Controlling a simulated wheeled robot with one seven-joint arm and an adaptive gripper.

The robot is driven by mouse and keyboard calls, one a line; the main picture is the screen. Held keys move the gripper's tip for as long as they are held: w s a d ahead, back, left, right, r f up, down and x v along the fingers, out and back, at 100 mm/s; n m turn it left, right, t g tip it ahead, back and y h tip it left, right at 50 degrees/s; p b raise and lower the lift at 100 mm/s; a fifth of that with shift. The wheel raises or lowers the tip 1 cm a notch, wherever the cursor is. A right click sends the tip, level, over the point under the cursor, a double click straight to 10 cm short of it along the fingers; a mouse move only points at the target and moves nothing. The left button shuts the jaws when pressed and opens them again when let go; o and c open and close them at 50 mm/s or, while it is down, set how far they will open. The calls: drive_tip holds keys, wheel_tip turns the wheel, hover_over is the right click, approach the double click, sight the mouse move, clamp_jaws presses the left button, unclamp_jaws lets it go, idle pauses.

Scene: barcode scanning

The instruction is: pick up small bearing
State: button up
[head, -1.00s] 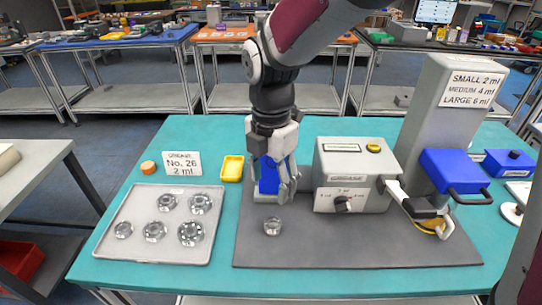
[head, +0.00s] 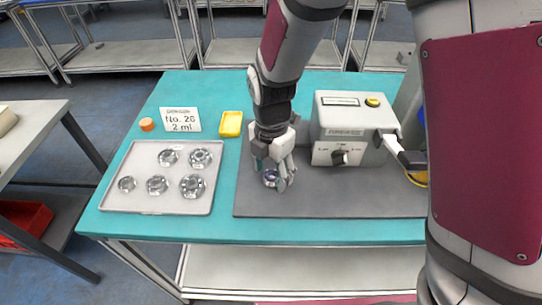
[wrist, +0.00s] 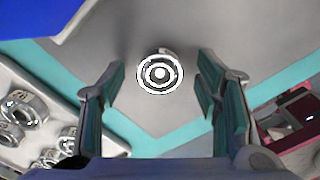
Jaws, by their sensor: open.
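A small round metal bearing (wrist: 160,72) lies on the grey mat (head: 330,205). In the wrist view it sits between and beyond my open fingers, with a gap on both sides. In the head view the bearing (head: 270,179) is partly hidden behind my fingers. My gripper (head: 276,178) points down over it, open and empty. In the wrist view my gripper (wrist: 163,95) shows its two finger pads well apart.
A light tray (head: 140,205) with several bearings lies to the left. A grey machine (head: 345,125) with a dial stands right of my gripper. A yellow dish (head: 231,124), a sign (head: 181,120) and an orange-capped item (head: 147,124) are behind the tray.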

drive_tip(key=c, duration=1.3)
drive_tip(key=shift+r, duration=0.1)
